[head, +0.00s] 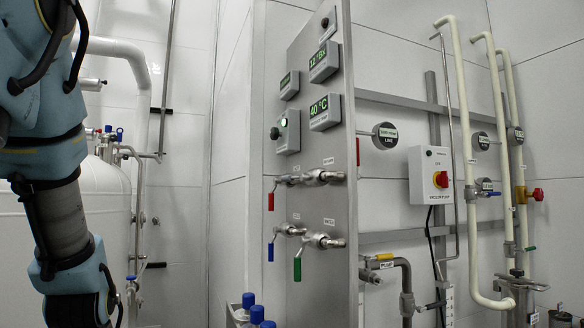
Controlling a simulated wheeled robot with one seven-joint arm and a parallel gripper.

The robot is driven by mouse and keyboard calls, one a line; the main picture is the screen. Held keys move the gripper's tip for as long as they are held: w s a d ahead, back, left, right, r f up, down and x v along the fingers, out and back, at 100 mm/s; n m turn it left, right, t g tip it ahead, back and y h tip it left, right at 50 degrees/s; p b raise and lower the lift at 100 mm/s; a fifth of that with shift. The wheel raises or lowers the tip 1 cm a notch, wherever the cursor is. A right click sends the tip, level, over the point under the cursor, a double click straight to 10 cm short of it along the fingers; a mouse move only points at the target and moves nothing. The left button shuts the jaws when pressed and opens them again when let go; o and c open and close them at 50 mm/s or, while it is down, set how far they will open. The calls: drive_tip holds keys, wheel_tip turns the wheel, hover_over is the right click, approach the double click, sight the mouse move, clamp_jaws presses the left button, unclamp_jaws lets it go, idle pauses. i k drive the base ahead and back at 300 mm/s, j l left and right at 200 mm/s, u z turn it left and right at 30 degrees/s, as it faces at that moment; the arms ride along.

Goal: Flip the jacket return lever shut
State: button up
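A steel panel (345,250) stands in the middle of the head view with several lever valves on it. A red lever (271,201) hangs down at the upper valve pair. A blue lever (271,250) and a green lever (297,268) hang down at the lower pair. A yellow lever (384,257) lies level on a pipe right of the panel. The small labels are too blurred to tell which is the jacket return lever. My arm comes down the left side, well apart from the panel. My gripper is not in view.
A white tank (118,215) stands behind my arm at the left. Blue-capped fittings (257,314) rise at the bottom centre. A switch box (431,175) with a red knob and cream pipes (466,150) are at the right. Open space shows between my arm and the panel.

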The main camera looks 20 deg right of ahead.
sight(303, 177)
drive_tip(key=z, duration=1.15)
drive_tip(key=i+j+u, duration=0.15)
drive_tip(key=j+u, duration=0.3)
